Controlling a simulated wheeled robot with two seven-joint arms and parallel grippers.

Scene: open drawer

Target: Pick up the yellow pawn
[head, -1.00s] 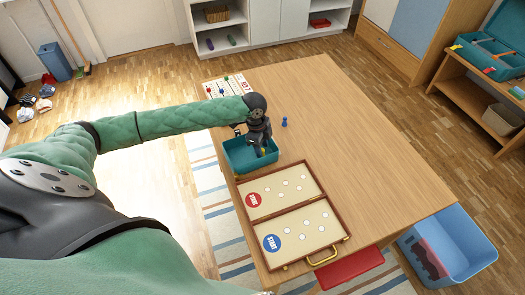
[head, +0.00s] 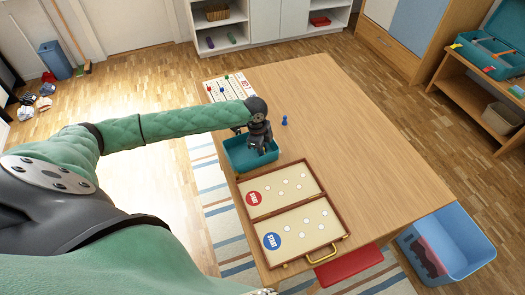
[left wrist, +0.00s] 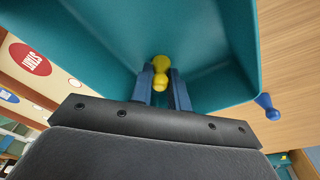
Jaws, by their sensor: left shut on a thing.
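The yellow pawn (left wrist: 161,76) shows in the left wrist view between the two fingers of my left gripper (left wrist: 160,84). The fingers are shut on it, inside or just over the teal bin (left wrist: 100,60). In the head view my left gripper (head: 262,148) reaches down over the teal bin (head: 238,160) on the table, and the pawn is hidden there. I cannot tell whether the pawn touches the bin's floor. My right gripper is not in view.
A blue pawn (head: 285,120) stands on the table right of the bin. An open game case (head: 318,195) lies in front of the bin. A board with small pieces (head: 213,96) lies behind it. The table's right half (head: 350,120) is clear.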

